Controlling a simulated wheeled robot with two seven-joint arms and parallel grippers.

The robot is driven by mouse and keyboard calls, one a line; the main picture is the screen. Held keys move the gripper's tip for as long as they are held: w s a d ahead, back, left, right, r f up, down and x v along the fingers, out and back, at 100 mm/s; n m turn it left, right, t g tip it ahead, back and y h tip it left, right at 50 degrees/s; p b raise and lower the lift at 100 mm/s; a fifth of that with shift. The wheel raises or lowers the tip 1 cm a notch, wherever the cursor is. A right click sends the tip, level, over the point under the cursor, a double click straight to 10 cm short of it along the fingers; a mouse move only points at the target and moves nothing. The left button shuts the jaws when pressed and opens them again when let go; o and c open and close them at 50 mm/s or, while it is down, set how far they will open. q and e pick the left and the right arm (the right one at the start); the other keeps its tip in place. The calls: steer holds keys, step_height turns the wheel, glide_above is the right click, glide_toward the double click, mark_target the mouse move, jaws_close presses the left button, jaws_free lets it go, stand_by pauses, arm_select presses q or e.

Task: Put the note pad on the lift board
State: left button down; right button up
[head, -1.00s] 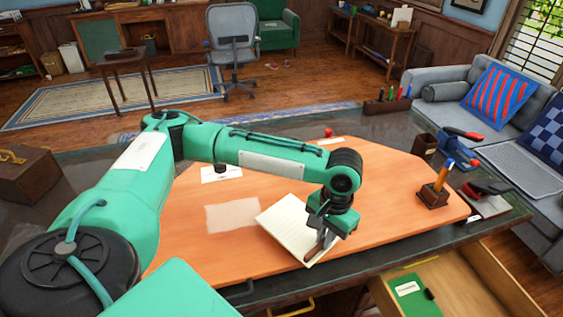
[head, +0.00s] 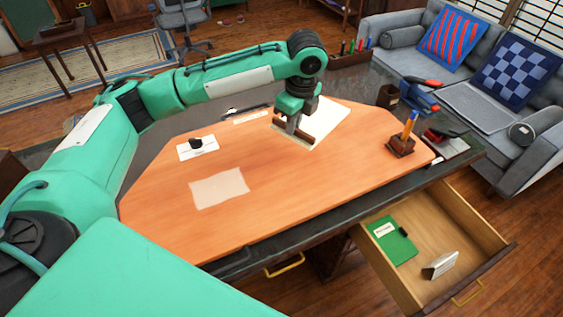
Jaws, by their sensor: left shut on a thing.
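The note pad (head: 330,122) is a white pad with a brown edge strip, near the far right part of the orange board on the desk. My left gripper (head: 299,130) points down at the pad's near left edge and is shut on it. The fingers hide part of that edge. I cannot tell whether the pad touches the surface below. The orange board (head: 265,205), which I take for the lift board, lies flat on the dark desk. A pale rectangle (head: 219,188) shows on its near left part. My right gripper is out of view.
A white card with a black knob (head: 197,147) is at the board's left. A wooden pen holder (head: 401,144) stands at its right. An open drawer (head: 440,230) with a green booklet (head: 392,241) juts out at the front right. The board's middle is clear.

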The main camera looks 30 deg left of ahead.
arm_select(q)
steer(key=r+m, duration=0.1)
steer(key=w+r+m, duration=0.1)
steer(key=m, duration=0.1)
steer(key=w+a+r+m+p, duration=0.1)
steer(key=shift+w+r+m, duration=0.1)
steer(key=shift+r+m, duration=0.05)
steer(key=shift+m, duration=0.25)
steer(key=p, duration=0.4)
glide_toward(291, 169)
steer(key=f, duration=0.5)
steer(key=shift+a, duration=0.35)
steer(key=shift+f, duration=0.15)
steer(key=c, duration=1.5)
jaws_free()
steer(key=r, duration=0.4)
steer(key=r+b, duration=0.1)
steer(key=r, duration=0.3)
steer(key=s+d+r+b, duration=0.1)
steer(key=r, duration=0.3)
steer(key=shift+s+d, duration=0.1)
